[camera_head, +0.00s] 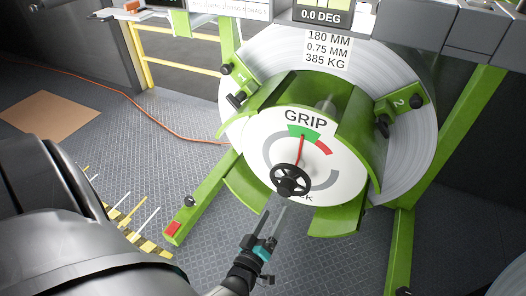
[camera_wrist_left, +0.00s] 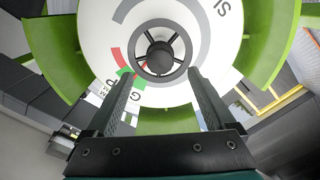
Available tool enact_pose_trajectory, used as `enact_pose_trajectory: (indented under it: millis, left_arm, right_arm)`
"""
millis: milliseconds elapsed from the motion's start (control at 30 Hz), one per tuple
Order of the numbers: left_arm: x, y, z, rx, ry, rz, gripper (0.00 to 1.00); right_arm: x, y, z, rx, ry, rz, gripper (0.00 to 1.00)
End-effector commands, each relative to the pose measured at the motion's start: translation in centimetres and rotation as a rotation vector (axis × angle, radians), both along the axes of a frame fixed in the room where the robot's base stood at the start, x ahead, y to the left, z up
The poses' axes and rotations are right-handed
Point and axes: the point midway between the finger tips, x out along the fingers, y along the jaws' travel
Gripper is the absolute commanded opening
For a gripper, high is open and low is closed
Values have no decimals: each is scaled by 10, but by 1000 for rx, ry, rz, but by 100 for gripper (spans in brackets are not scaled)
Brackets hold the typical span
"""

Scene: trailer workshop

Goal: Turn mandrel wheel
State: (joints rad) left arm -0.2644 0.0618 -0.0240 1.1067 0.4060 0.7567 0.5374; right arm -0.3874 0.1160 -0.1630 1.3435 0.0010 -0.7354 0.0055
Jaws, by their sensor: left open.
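The mandrel wheel is a small black spoked handwheel (camera_head: 291,180) at the lower middle of a round white dial face marked GRIP (camera_head: 262,150). A red pointer on the dial points up into the green zone. The wheel also shows in the left wrist view (camera_wrist_left: 158,50), with a round hub in its middle. My left gripper (camera_head: 273,219) is just below the wheel in the head view. In the left wrist view its two fingers (camera_wrist_left: 160,88) are apart, with the wheel beyond and between their tips. Nothing is held. My right gripper is not in view.
Green curved segments (camera_head: 352,135) surround the dial. Behind them is a large metal coil (camera_head: 415,150) labelled 385 KG. A green frame leg (camera_head: 205,195) runs to the floor at the left. An orange cable (camera_head: 130,100) and brown sheet (camera_head: 50,115) lie on the floor.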

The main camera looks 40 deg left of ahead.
Motion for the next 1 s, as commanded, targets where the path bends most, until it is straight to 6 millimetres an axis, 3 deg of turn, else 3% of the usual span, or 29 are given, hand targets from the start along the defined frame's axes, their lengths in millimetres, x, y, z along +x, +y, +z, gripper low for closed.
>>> enact_pose_trajectory:
  millis: [200, 400, 1000]
  left_arm:
    - [-40, -10, 1, -1, 2, 1, 88]
    - [-58, -14, 0, 0, 0, 0, 88]
    - [-60, -15, 0, 0, 1, 1, 88]
  right_arm:
    - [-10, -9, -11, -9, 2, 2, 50]
    - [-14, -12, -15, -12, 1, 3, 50]
    - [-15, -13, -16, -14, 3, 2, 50]
